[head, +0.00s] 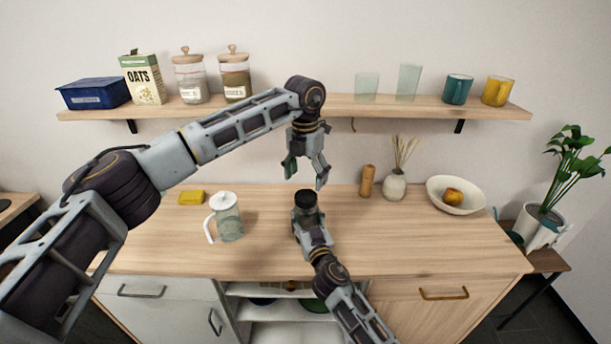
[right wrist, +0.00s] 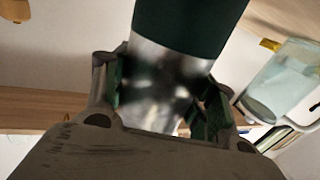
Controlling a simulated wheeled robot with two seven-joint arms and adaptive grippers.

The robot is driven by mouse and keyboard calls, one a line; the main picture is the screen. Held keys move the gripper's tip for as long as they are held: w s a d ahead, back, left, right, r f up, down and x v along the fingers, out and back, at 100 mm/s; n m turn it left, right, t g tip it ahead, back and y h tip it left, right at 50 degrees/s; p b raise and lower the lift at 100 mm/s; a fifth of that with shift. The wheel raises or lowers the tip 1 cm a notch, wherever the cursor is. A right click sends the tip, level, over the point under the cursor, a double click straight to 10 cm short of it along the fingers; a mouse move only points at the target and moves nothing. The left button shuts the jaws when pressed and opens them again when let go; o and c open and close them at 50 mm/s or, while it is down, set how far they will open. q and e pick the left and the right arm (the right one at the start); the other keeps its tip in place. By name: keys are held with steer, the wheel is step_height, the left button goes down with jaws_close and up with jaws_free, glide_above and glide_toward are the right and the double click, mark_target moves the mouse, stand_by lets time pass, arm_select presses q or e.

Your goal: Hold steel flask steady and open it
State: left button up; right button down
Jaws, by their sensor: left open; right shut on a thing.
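The steel flask (head: 308,213) stands upright on the wooden counter, with a dark lid (head: 305,198) on top. Its lower part is hidden behind my right gripper (head: 309,228). In the right wrist view the flask (right wrist: 160,90) shows shiny steel with a dark green part, between both fingers of my right gripper (right wrist: 165,92), which is shut on it. My left gripper (head: 305,176) is open and empty, pointing down just above the lid, apart from it.
A glass press jug (head: 229,220) and a yellow block (head: 191,197) stand left of the flask. A wooden mill (head: 366,181), a reed vase (head: 395,186) and a bowl (head: 457,197) stand to the right. A loaded wall shelf (head: 335,104) is behind my left arm. The front right counter is clear.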

mark_target(306, 195)
arm_select(q)
steer(key=m, duration=1.1)
steer(key=shift+m, duration=0.4)
steer(key=shift+f, duration=0.1)
stand_by(0.3)
steer(key=shift+f, duration=3.95)
steer(key=c, duration=1.1)
steer(key=shift+n, duration=4.7)
